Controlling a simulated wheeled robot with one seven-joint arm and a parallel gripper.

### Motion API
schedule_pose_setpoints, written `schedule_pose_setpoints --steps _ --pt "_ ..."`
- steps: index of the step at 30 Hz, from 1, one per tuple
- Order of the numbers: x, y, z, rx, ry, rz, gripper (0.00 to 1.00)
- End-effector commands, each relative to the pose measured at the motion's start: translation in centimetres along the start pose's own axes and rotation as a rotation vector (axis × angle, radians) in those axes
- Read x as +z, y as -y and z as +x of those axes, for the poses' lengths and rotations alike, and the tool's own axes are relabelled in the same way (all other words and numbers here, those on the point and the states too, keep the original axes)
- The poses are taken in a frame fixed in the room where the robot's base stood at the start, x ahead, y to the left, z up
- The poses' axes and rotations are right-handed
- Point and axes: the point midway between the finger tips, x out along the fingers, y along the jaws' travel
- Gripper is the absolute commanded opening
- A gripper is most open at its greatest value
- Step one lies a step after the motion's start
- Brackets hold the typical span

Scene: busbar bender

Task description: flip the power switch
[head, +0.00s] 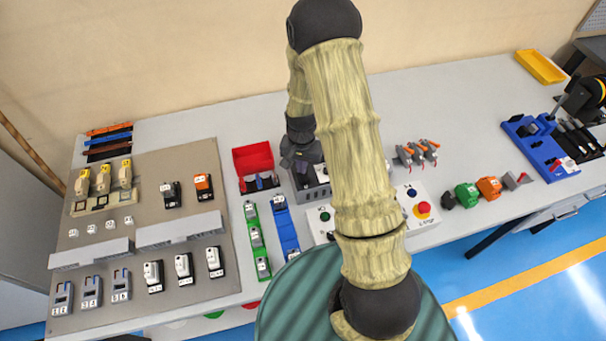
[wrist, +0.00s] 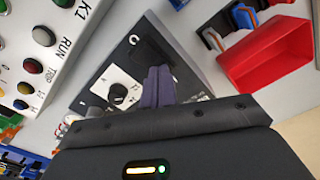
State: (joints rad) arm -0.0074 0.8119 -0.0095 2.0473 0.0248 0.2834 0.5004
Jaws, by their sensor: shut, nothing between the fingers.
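A dark grey box stands on the table below my gripper; in the head view its visible part (head: 308,194) is partly hidden by my arm. In the wrist view the box's sloped face (wrist: 92,97) carries a white plate with a black knob (wrist: 118,93) and a small light-coloured dot. A black recessed part (wrist: 150,46) lies just beyond the fingertips and may be the power switch; its position cannot be read. My gripper (wrist: 158,72) is shut and empty, its fingertips over the box face close to that black part. I cannot tell whether they touch. In the head view my gripper (head: 303,165) shows small above the box.
A red bin (head: 253,157) stands left of the box. A white button panel (wrist: 45,50) sits beside the box. Green and blue rails (head: 283,225) and a grey component board (head: 205,255) lie to the left. My arm hides the table's middle.

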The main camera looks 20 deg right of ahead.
Motion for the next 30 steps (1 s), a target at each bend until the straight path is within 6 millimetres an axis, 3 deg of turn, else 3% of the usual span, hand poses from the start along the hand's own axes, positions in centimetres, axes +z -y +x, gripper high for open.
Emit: schedule_pose_setpoints --steps 30 --pt "0.0 0.0 -6.6 -0.001 -0.001 0.001 0.0"
